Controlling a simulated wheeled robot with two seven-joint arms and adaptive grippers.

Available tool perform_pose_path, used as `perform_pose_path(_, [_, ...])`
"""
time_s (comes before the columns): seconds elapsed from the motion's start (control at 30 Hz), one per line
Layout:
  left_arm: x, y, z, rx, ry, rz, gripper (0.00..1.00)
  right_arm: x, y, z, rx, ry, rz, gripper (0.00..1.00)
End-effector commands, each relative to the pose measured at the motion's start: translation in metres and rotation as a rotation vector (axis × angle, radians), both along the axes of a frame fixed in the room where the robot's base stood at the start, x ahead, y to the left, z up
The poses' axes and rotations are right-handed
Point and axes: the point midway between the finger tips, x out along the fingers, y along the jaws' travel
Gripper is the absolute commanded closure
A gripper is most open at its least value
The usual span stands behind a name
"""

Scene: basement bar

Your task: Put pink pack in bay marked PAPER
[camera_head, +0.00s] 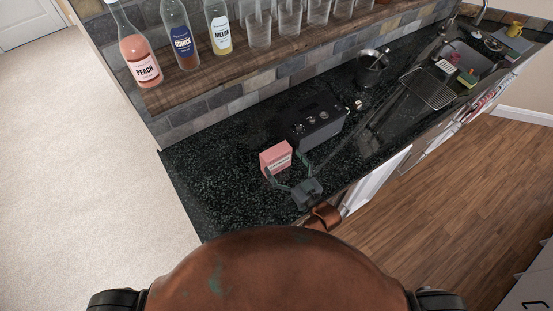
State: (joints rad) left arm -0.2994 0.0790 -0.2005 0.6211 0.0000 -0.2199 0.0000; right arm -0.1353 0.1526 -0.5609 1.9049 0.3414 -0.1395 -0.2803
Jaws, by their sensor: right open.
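The pink pack (270,160) stands upright on the black speckled counter, left of the middle of the view, with printing on its front. My right gripper (286,167) is open at the pack's near side, its two dark fingers spread toward the left and right ends of the pack. I cannot tell whether the fingers touch it. My left gripper is not in view. No bay marked PAPER can be made out.
A black box with knobs (313,124) stands just behind the pack. Farther right are a dark bucket (371,70), a wire rack (430,88) and a sink (463,58). A wooden shelf (205,75) above holds bottles and glasses. The counter (205,180) left of the pack is clear.

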Motion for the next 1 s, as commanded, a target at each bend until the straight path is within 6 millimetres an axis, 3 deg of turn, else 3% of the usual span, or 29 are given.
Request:
perform_pose_path(0.4, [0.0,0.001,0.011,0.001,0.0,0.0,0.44,0.044,0.026,-0.006,-0.001,0.0,-0.001,0.09])
perform_pose_path(0.67, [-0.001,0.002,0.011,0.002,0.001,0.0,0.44,0.046,0.028,-0.008,-0.001,0.002,0.0,0.09])
perform_pose_path(1.0, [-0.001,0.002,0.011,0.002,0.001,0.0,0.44,0.046,0.028,-0.008,-0.002,0.003,-0.001,0.31])
